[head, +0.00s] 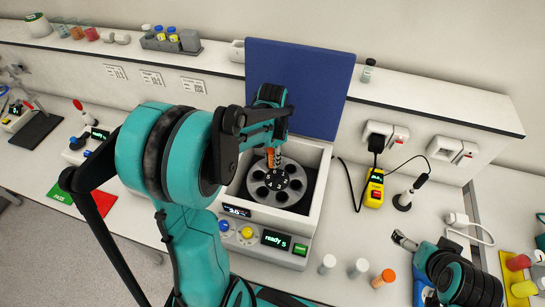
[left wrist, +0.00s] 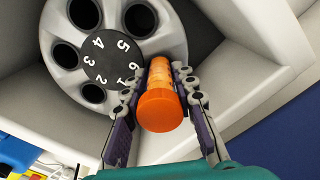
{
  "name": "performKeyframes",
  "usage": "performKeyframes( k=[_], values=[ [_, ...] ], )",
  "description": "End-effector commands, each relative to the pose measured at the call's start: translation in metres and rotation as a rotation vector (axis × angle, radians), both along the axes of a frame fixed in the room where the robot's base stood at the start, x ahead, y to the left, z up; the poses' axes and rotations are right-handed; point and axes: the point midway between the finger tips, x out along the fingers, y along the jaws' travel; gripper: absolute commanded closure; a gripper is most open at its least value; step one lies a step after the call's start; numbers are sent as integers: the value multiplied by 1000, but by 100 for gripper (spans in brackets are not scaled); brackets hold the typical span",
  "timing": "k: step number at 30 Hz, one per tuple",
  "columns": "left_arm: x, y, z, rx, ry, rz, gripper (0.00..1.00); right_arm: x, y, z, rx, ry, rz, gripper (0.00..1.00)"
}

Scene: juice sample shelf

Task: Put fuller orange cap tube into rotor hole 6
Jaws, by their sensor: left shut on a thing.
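My left gripper (left wrist: 160,100) is shut on an orange-capped tube (left wrist: 160,108), with one finger on each side of it. The cap faces the wrist camera and the far end points at the rotor (left wrist: 50,45) beside the number 6 on its black hub. I cannot tell whether the tip is inside the hole, which the tube hides. In the head view the left gripper (head: 272,140) is over the rotor (head: 262,208) in the open centrifuge (head: 314,215). Another orange-capped tube (head: 384,278) stands on the bench. My right gripper (head: 402,240) is low at the right; its jaw state is unclear.
Two white-capped tubes (head: 327,264) (head: 359,267) stand in front of the centrifuge. The blue lid (head: 299,85) stands raised behind the rotor. A yellow meter (head: 374,188) with a black cable is to the right. A shelf (head: 440,108) runs along the back.

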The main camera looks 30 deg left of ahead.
Motion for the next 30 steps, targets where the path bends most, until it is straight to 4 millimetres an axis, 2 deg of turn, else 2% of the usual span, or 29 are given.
performKeyframes(
  k=[21, 29, 30],
  values=[
    [0, 0, 31, 0, 0, 0, 100, 0, 0, 23, 0, 0, 0, 0],
    [0, 0, 32, 0, 0, 0, 100, 0, 0, 23, 0, 0, 0, 0],
    [0, 0, 32, 0, 0, 0, 71, 0, 0, 23, 0, 0, 0, 0]
  ],
)
